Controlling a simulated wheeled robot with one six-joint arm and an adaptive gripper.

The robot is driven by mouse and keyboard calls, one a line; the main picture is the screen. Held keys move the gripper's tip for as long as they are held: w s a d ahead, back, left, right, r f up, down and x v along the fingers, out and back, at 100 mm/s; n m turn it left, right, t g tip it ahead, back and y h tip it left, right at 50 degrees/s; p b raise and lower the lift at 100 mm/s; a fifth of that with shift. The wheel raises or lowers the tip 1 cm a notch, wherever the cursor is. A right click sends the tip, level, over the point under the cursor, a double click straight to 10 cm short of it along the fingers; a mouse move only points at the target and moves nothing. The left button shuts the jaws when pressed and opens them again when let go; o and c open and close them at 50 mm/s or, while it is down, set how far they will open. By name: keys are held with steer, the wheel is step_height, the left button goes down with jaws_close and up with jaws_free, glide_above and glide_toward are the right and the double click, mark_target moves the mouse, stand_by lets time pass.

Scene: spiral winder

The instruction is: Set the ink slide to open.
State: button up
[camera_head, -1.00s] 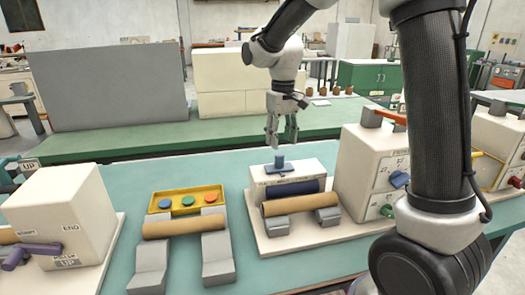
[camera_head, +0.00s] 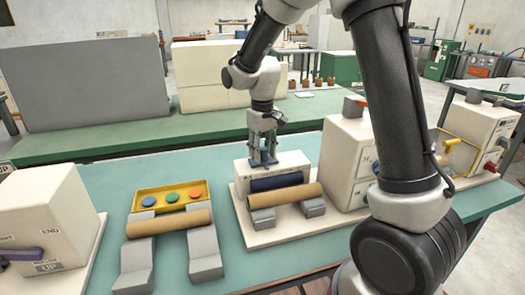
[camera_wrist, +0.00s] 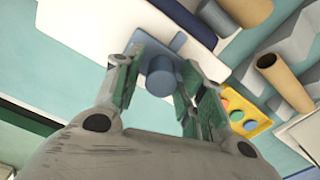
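The ink slide appears to be the blue knob on a blue base (camera_wrist: 160,78), on top of a white ink unit (camera_head: 242,180). The unit has a dark blue roller (camera_head: 275,182) along its front. My gripper (camera_head: 263,160) is down over the top of this unit, pointing downward. In the wrist view, my gripper (camera_wrist: 166,72) has its two fingers apart on either side of the knob, with small gaps visible. In the head view the fingers mostly hide the knob. I cannot read the slide's marks.
A tan tube (camera_head: 284,196) rests on grey blocks in front of the unit. A yellow tray (camera_head: 139,199) with coloured discs is to the left. A white cabinet (camera_head: 343,160) stands close on the right. A white box (camera_head: 55,215) is at far left.

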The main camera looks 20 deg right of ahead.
jaws_close()
steer(key=shift+d, duration=3.15)
steer(key=shift+o, duration=1.8)
jaws_free()
steer(key=shift+d, duration=0.15)
steer(key=shift+r, duration=0.1)
step_height(320, 180, up, 12)
